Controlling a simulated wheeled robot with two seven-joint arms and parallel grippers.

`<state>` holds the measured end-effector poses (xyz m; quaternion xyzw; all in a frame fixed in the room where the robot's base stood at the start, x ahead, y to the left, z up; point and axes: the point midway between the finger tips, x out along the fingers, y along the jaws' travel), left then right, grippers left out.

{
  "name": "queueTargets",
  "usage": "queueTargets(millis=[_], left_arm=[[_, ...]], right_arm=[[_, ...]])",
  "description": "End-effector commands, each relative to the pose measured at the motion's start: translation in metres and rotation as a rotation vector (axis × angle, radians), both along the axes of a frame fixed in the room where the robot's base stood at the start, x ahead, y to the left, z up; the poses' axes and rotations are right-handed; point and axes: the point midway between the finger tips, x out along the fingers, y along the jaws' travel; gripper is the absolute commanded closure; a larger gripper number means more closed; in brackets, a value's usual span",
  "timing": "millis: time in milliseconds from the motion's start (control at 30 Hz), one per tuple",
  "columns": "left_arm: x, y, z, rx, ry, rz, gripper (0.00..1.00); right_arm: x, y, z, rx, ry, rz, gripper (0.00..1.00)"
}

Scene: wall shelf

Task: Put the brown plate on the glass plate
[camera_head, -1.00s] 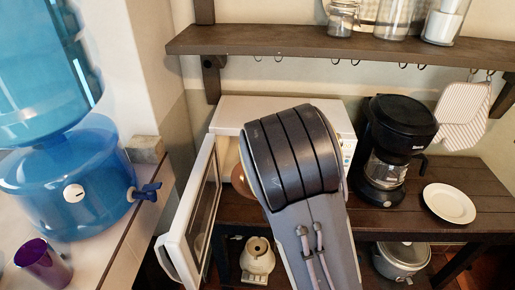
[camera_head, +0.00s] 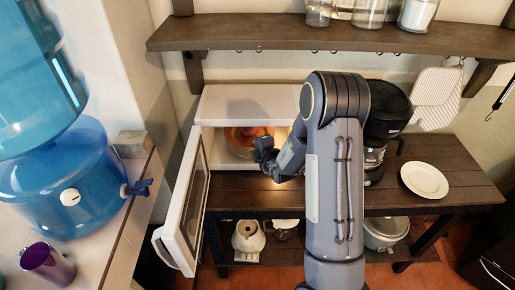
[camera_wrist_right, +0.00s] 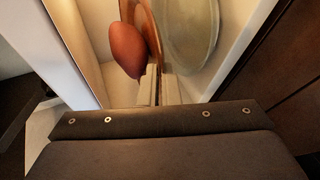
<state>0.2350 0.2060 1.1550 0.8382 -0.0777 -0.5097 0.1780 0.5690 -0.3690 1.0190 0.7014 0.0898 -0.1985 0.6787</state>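The brown plate (camera_head: 232,143) is in the opening of the white microwave (camera_head: 215,112), with a red rounded food item (camera_head: 249,131) on it. In the right wrist view, the brown plate (camera_wrist_right: 155,40) and red item (camera_wrist_right: 127,50) are just beyond my fingertips. My right gripper (camera_wrist_right: 160,85) appears shut on the plate's rim; the fingers are close together around its near edge. The glass plate (camera_wrist_right: 190,40), round and pale green, lies in the microwave right beside the brown plate in that view. Whether the two plates touch is unclear. My left gripper is not in view.
The microwave door (camera_head: 186,205) stands open to the left. A black coffee maker (camera_head: 386,115) is behind my right arm, and a white plate (camera_head: 424,180) lies on the dark table (camera_head: 455,185). A shelf (camera_head: 330,38) hangs above.

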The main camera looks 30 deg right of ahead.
Motion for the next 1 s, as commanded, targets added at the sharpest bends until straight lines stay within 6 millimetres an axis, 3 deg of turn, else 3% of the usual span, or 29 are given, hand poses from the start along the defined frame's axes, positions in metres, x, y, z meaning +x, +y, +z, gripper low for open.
queueTargets(millis=[333, 433, 733, 1000], left_arm=[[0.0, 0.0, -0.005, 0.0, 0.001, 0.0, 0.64], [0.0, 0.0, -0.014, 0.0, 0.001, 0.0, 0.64], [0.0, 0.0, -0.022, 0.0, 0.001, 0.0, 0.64], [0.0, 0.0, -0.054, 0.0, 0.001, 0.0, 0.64]], right_arm=[[0.034, -0.022, 0.0, -0.001, -0.006, -0.002, 1.0], [0.033, -0.02, -0.013, 0.0, -0.002, 0.0, 1.0], [0.033, -0.021, -0.025, -0.001, -0.003, 0.0, 1.0], [0.033, -0.02, -0.068, -0.002, -0.003, -0.001, 1.0]])
